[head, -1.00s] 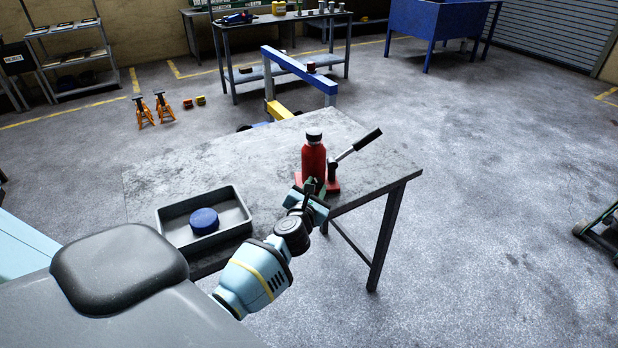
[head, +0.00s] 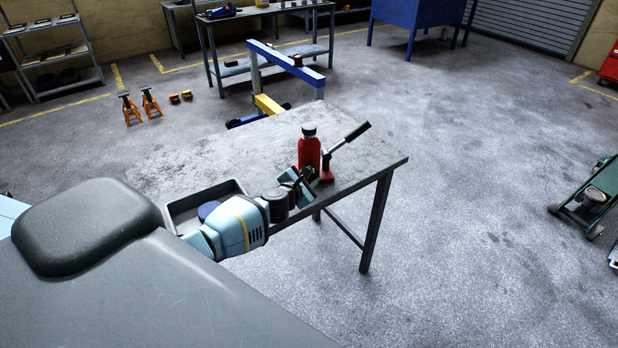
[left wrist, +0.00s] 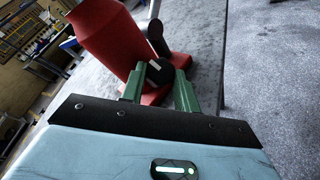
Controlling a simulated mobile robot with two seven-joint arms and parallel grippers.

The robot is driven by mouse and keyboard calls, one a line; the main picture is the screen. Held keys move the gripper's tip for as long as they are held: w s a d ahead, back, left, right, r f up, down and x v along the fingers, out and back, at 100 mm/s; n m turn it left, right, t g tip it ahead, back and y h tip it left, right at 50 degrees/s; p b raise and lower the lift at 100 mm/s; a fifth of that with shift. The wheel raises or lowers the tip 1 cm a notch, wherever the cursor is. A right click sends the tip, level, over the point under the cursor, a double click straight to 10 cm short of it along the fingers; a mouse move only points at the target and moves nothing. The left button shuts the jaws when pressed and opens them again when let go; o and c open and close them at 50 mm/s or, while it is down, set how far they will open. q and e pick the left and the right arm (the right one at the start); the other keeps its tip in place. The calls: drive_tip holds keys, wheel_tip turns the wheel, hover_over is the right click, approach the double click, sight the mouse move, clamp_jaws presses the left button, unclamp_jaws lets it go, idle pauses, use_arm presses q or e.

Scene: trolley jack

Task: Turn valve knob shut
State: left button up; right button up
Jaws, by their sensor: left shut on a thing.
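The red bottle jack (head: 309,152) stands upright near the right front edge of the grey table, its black-gripped handle (head: 350,137) slanting up to the right. In the left wrist view the red jack body (left wrist: 112,38) fills the upper left. A small dark valve knob (left wrist: 158,72) sits low on the jack, between the green fingers of my left gripper (left wrist: 161,77). My left gripper (head: 309,180) is shut on this knob. In the head view the fingers and the jack's base hide the knob. My right gripper is not in view.
A grey tray (head: 181,214) on the table holds a blue round thing (head: 208,211), partly behind my left arm. The bare tabletop (head: 220,158) is clear behind the jack. A blue and yellow crane frame (head: 287,62) stands beyond the table.

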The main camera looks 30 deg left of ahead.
use_arm(q)
drive_tip(key=shift+r, duration=0.15)
drive_tip(key=o, duration=1)
drive_tip(key=shift+s, duration=0.1)
drive_tip(key=shift+v, duration=3.8)
